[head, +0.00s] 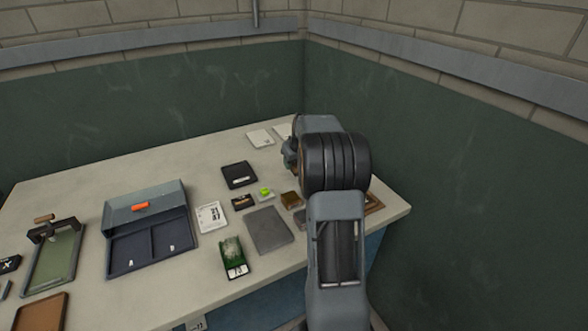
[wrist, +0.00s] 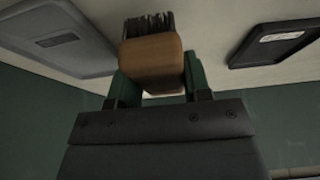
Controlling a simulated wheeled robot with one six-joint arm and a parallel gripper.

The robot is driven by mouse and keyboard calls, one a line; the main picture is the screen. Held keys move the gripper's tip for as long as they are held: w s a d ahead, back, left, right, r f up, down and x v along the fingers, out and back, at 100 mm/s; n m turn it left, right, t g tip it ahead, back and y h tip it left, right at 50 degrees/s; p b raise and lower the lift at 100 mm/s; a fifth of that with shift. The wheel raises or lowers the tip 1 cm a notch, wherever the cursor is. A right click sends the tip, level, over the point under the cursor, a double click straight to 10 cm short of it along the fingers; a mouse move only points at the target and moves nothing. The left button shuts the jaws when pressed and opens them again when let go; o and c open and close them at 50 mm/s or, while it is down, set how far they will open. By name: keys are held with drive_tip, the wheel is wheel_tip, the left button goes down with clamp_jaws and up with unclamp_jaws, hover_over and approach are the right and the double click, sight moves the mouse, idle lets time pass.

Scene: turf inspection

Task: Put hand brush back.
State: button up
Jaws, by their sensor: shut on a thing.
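My gripper (wrist: 155,76) is shut on the hand brush (wrist: 150,52) in the wrist view. The brush has a tan-brown wooden block and dark bristles; its block sits between the two green fingers. The bristles point toward the picture's top, where the table surface shows. In the head view my arm reaches over the right part of the table and hides most of the gripper and the brush. I cannot tell there how high the brush is above the table. The brush's resting place is not clear in either view.
The pale table (head: 85,180) holds a blue-grey toolbox (head: 146,205), a black tray (head: 239,175), a grey plate (head: 268,230), a white label card (head: 211,216), a green box (head: 233,256) and a brown block (head: 291,200). Green walls close off the back and right.

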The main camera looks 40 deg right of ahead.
drive_tip(key=shift+w+f, duration=0.15)
drive_tip(key=shift+f, duration=0.15)
drive_tip(key=shift+d+f, duration=0.1)
drive_tip(key=shift+f, duration=1.4)
drive_tip(key=shift+f, duration=0.1)
drive_tip(key=o, duration=0.8)
drive_tip(key=shift+o, duration=0.2)
